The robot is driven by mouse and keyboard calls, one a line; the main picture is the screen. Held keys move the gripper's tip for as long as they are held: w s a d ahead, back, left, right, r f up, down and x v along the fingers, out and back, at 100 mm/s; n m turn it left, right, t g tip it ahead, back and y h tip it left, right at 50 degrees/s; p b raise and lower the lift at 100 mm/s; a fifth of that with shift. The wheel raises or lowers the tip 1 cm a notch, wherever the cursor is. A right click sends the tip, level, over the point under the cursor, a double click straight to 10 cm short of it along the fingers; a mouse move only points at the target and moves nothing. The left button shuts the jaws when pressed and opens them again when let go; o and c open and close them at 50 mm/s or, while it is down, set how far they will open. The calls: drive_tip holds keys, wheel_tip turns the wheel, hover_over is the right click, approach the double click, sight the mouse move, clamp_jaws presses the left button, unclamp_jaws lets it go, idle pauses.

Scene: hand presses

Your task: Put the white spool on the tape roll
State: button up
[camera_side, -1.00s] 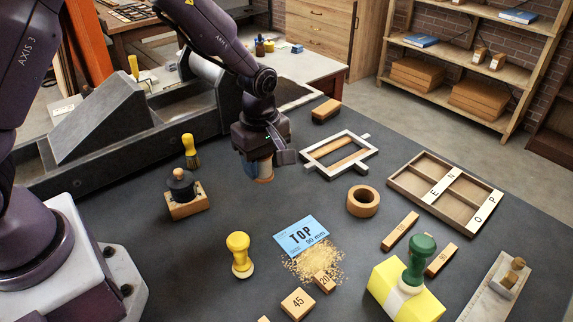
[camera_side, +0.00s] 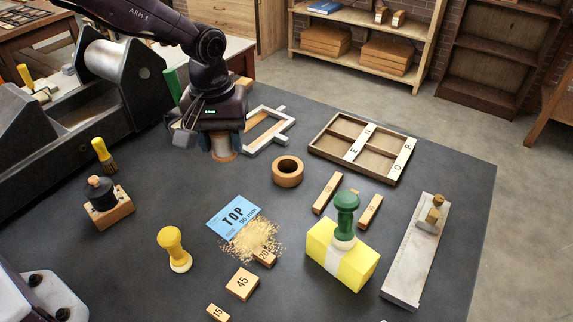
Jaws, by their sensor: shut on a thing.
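The tape roll (camera_side: 287,180) is a tan ring lying flat on the dark table, with its hole facing up and nothing on it. My gripper (camera_side: 215,138) is to the left of the tape roll and slightly farther back in the picture. It is shut on the white spool (camera_side: 224,153), which hangs below the jaws. The spool's lower rim looks orange-brown and its upper part is mostly hidden by the jaws. The spool appears above the table and apart from the roll.
A white frame (camera_side: 285,122) lies behind the roll, and a divided wooden tray (camera_side: 343,152) to its right.

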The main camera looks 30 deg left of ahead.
drive_tip(key=m, duration=0.1)
drive_tip(key=r+m, duration=0.1)
drive_tip(key=m, duration=0.1)
drive_tip(key=shift+w+d, duration=0.3)
drive_tip(key=shift+w, duration=0.1)
drive_tip(key=shift+m, duration=0.6)
drive_tip(key=w+d+f, duration=0.2)
drive_tip(key=w+f, duration=0.2)
drive_tip(key=w, duration=0.4)
approach(288, 171)
drive_tip(key=shift+s+d+f, duration=0.15)
drive_tip(key=shift+s+f, duration=0.15)
drive_tip(key=shift+s, duration=0.1)
drive_tip(key=shift+f, duration=1.6)
